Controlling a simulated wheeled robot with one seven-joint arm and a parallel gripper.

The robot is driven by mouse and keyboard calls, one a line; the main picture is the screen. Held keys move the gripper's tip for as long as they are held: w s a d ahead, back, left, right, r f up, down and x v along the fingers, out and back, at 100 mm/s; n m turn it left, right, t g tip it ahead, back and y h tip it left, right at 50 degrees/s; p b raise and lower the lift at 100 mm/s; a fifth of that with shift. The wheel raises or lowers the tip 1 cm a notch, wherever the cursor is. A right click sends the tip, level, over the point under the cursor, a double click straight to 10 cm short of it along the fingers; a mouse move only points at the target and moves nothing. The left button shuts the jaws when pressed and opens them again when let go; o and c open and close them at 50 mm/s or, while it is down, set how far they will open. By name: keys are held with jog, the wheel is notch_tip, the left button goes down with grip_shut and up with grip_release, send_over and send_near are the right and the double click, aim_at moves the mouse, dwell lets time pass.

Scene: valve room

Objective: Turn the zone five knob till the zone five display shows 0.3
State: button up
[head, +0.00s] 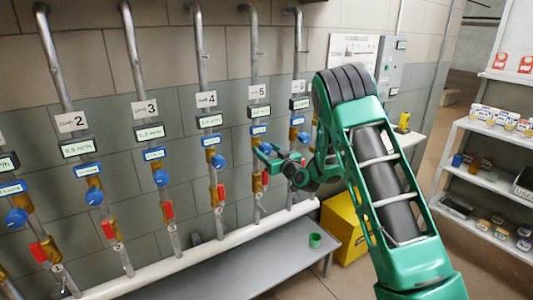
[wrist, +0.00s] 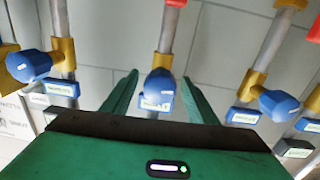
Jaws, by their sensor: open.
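The zone five pipe carries a white plate marked 5 (head: 258,91) and a small dark-framed display (head: 259,112) below it, too small to read. A blue label (head: 258,129) sits under the display. In the wrist view the blue knob (wrist: 158,86) lies between the two green fingers of my gripper (wrist: 160,80). The fingers are open, one on each side, with a visible gap to the knob.
Neighbouring pipes have their own blue knobs, such as zone four's (head: 218,161) and zone three's (head: 161,178). Red valve handles (head: 167,210) sit lower.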

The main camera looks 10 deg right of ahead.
jog(key=c, duration=1)
jog(key=shift+d+m, duration=0.15)
jog(key=shift+m, duration=2.15)
jog(key=o, duration=1)
jog(key=v, duration=1)
jog(key=shift+s, duration=0.35)
